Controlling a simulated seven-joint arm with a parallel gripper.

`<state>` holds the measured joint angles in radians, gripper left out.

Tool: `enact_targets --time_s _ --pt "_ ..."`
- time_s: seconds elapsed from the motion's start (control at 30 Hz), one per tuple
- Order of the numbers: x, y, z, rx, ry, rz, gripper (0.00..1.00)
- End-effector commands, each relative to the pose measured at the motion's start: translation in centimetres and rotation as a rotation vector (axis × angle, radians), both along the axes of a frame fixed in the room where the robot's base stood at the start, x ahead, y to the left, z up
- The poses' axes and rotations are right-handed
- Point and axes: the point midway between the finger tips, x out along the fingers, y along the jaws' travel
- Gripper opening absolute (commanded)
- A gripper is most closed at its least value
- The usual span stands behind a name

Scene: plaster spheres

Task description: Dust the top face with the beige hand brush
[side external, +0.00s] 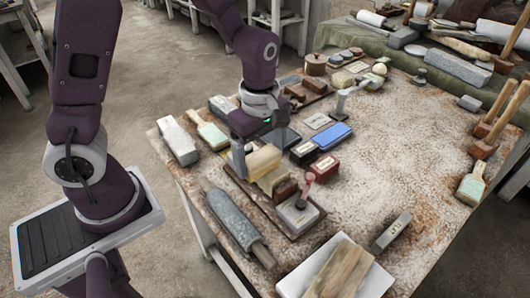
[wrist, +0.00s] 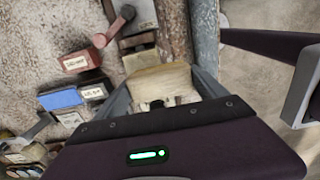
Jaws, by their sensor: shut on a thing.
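My gripper (side external: 258,152) is low over the left part of the table, its two fingers pointing down. It is shut on a pale beige block-like thing, which looks like the beige hand brush (side external: 264,161). In the wrist view the brush (wrist: 160,78) sits between the fingers (wrist: 162,92), and dark and white bits show at its near side. The brush is just above or on a wooden base (side external: 240,182) with a clamp. Its underside and any face below it are hidden, so I cannot tell whether it touches one.
The table's right middle is mostly clear.

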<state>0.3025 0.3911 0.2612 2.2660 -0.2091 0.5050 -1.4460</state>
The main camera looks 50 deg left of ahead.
Motion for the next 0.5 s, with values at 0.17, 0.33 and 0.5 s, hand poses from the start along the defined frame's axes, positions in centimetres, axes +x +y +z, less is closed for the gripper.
enact_targets --time_s 0.17,0.33,0.5 --pt "-0.7 0.0 -0.1 0.000 0.000 0.000 0.49" --pt "-0.5 0.0 -0.1 0.000 0.000 0.000 0.49" --pt "0.8 0.0 -0.1 0.000 0.000 0.001 0.49"
